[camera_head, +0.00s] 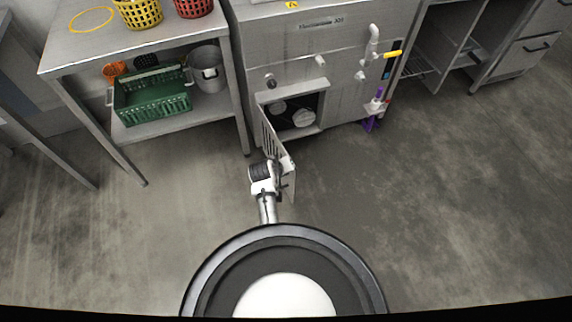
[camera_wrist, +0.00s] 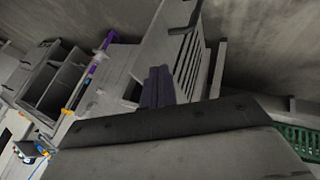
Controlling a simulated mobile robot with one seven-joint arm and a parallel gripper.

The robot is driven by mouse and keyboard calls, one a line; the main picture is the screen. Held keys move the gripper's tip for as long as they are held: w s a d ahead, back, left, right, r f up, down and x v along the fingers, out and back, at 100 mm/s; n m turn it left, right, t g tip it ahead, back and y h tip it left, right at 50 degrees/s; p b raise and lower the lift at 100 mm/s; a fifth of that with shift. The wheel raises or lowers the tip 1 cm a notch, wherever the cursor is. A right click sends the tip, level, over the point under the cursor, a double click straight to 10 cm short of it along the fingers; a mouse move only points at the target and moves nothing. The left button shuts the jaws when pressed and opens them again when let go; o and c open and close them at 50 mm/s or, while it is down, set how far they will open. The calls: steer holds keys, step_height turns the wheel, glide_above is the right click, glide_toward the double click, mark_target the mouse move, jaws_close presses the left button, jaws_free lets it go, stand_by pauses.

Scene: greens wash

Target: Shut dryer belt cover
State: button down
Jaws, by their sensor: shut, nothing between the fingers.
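The dryer belt cover (camera_head: 270,140) is a slotted grey metal door, swung wide open on the front of the grey machine (camera_head: 310,55). It juts out toward me and leaves the opening (camera_head: 298,112) uncovered, with round pale parts inside. My gripper (camera_head: 284,180) is at the cover's outer end and partly hidden by my wrist. In the wrist view, my dark fingers (camera_wrist: 158,88) are shut and empty, close beside the slotted cover (camera_wrist: 188,68). I cannot tell whether they touch it.
A steel table (camera_head: 140,45) at left holds yellow and red baskets. Its lower shelf carries a green crate (camera_head: 152,100) and a grey pot (camera_head: 207,70). A purple-handled tool (camera_head: 374,112) hangs at the machine's right. The floor on the right is clear.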

steer(key=shift+w+d, duration=0.3)
steer(key=shift+d, duration=0.25)
